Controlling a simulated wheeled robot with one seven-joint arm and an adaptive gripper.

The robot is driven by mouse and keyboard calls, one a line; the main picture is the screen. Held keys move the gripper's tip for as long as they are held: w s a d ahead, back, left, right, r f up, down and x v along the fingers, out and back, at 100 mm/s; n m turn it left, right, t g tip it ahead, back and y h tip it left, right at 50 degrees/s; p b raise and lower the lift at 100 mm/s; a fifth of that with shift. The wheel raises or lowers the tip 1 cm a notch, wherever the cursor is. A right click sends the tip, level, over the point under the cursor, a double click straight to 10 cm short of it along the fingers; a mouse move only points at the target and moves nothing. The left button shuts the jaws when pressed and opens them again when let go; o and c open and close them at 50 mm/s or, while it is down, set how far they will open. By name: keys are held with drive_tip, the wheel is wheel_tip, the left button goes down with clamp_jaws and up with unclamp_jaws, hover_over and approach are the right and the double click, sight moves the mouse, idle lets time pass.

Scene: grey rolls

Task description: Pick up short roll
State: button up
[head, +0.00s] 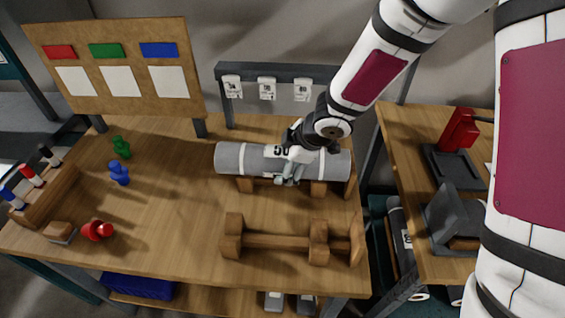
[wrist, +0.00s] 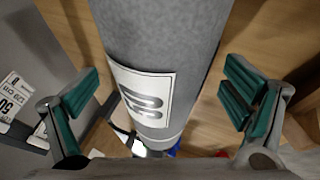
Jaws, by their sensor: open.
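A grey roll (head: 247,160) lies across a wooden cradle (head: 246,185) on the table in the head view. It has white bands and a white number label, partly hidden by my gripper. My gripper (head: 290,178) is over the roll's middle, pointing down. In the wrist view the roll (wrist: 165,45) runs between my two green-padded fingers, with its label (wrist: 143,95) in sight. My gripper (wrist: 158,103) is open, with a finger on each side and a visible gap to the roll. I cannot tell whether the fingertips reach below its middle.
An empty wooden cradle (head: 275,242) stands in front. Behind the roll is a dark rack (head: 285,70) with hanging tags. Green (head: 121,147), blue (head: 118,173) and red (head: 98,230) pieces stand at left, by a board (head: 110,65). Another grey roll (head: 396,225) stands between the tables.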

drive_tip(key=shift+b+x, duration=0.5)
drive_tip(key=shift+x, duration=0.85)
drive_tip(key=shift+r, duration=0.1)
drive_tip(key=c, duration=1.6)
drive_tip(key=shift+r, duration=0.1)
